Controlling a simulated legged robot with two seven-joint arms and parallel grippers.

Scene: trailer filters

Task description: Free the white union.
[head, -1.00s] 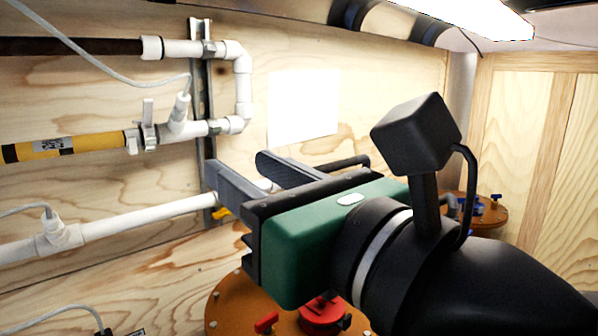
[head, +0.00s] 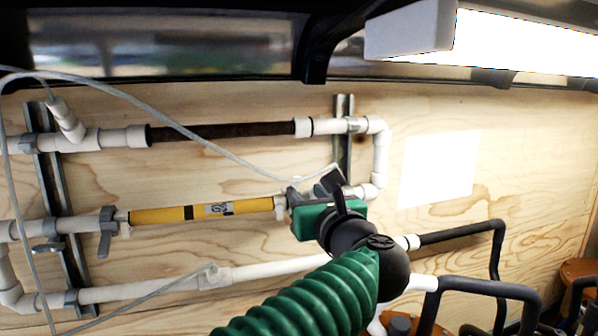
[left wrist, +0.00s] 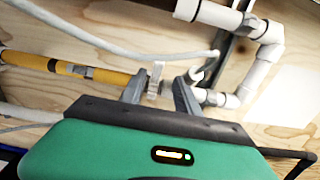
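A yellow filter (head: 205,212) lies along the middle white pipe run on the wooden wall. A white union (head: 280,206) joins its right end, close to my left gripper. My left gripper (left wrist: 160,90) is at the pipe there. In the left wrist view its two grey fingers are apart, with an upright white lever-like piece (left wrist: 155,78) between them. I cannot tell whether the fingers touch it. The yellow filter also shows in the left wrist view (left wrist: 40,60). My right gripper is not in view.
A dark filter (head: 222,132) sits in the upper pipe run. A grey cable (head: 235,155) droops across the pipes toward my gripper. Metal rails (head: 62,215) hold the pipes. Black bent pipes (head: 470,232) stand at the right. A white sheet (head: 440,168) is on the wall.

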